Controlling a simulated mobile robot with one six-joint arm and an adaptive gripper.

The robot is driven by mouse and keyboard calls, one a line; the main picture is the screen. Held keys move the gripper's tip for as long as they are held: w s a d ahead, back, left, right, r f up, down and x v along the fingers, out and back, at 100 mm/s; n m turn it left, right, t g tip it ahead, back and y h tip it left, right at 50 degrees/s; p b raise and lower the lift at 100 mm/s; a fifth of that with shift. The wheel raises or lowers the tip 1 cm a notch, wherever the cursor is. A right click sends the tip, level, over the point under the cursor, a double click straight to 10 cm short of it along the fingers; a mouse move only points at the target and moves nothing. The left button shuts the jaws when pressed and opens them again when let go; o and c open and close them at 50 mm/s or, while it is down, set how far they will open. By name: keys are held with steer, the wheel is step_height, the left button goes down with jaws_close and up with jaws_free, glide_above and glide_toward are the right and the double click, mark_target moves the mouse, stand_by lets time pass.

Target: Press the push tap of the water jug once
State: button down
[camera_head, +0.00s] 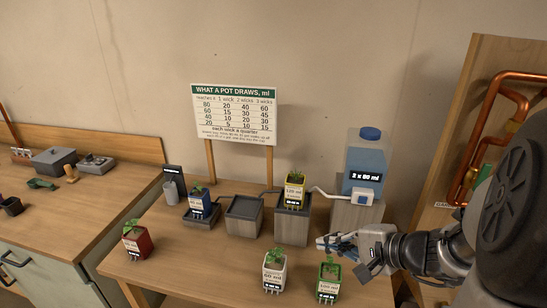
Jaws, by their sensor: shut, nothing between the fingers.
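The water jug (367,160) is a clear blue container with a dark blue cap. It stands upright on a grey block at the back right of the table and bears a black label reading "2 x 80 ml". The push tap (364,197) is a small white and blue box low on the jug's front, with a pale tube running left from it. My gripper (322,241) is shut and empty. It is in front of and below the tap, pointing left, apart from the jug. My arm comes in from the right edge.
A yellow pot (293,191) stands on a grey block left of the jug. A white pot (273,271) and a green pot (328,281) are at the front edge, close to my gripper. A red pot (136,240) is at left. A sign (234,115) stands behind; copper pipes (466,165) are at right.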

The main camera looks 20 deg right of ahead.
mark_target(363, 200)
steer(key=d+f+m+t+h, duration=0.1)
steer(key=d+m+t+h, duration=0.1)
steer(key=d, duration=0.7)
steer(key=shift+w+d+m+h+b, duration=0.15)
steer(key=shift+d+m+h+b, duration=0.2)
steer(key=shift+m+h, duration=0.35)
steer(key=shift+f, duration=0.1)
steer(key=w+d+p, duration=0.1)
steer(key=w+d, duration=0.3)
steer(key=w, duration=0.3)
steer(key=shift+w+d, duration=0.25)
steer(key=shift+w+d, duration=0.1)
steer(key=shift+w, duration=0.05)
stand_by(0.4)
steer(key=shift+w+d, duration=0.15)
steer(key=shift+w, duration=0.1)
